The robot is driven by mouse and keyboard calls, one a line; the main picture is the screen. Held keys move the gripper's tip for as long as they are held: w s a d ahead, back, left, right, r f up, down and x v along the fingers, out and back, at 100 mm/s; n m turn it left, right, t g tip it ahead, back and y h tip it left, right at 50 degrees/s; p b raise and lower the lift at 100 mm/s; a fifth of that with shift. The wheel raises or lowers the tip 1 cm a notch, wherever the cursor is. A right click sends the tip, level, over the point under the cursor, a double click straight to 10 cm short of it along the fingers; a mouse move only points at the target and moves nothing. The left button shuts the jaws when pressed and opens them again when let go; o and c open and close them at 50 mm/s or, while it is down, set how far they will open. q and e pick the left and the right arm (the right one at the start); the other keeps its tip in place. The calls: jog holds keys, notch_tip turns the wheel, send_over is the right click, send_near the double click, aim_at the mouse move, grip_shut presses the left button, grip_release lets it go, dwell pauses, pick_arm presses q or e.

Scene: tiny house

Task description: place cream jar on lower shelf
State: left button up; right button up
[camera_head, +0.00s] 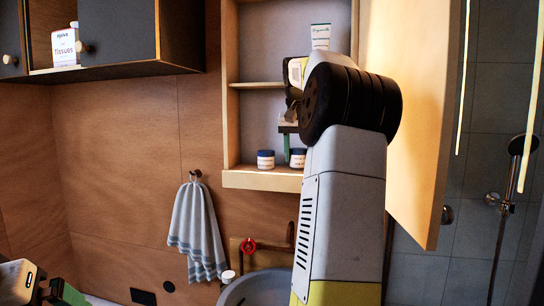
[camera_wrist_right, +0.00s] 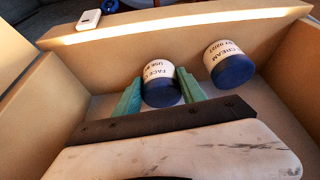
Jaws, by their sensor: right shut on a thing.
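Two white jars with dark blue lids are on the lower shelf (camera_head: 262,178) of the open cabinet. My right gripper (camera_wrist_right: 160,92) reaches down into this compartment. Its teal fingers are shut on the right-hand cream jar (camera_head: 298,159), which reads "FACE" in the right wrist view (camera_wrist_right: 160,84). The held jar is upright at shelf height; I cannot tell if its base touches. The other jar (camera_head: 265,160) stands apart to the left; it reads "CREAM" in the right wrist view (camera_wrist_right: 230,63). My left gripper (camera_head: 62,292) is partly visible at the lower left, its opening unclear.
A raised front lip (camera_wrist_right: 180,32) edges the shelf. A white tube (camera_head: 320,36) stands on the shelf above. The open cabinet door (camera_head: 418,110) is right of my arm. A striped towel (camera_head: 197,230) hangs below left, near a basin (camera_head: 258,290).

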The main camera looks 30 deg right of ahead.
jog(key=shift+f, duration=0.25)
jog(key=shift+f, duration=0.15)
jog(key=o, duration=1.4)
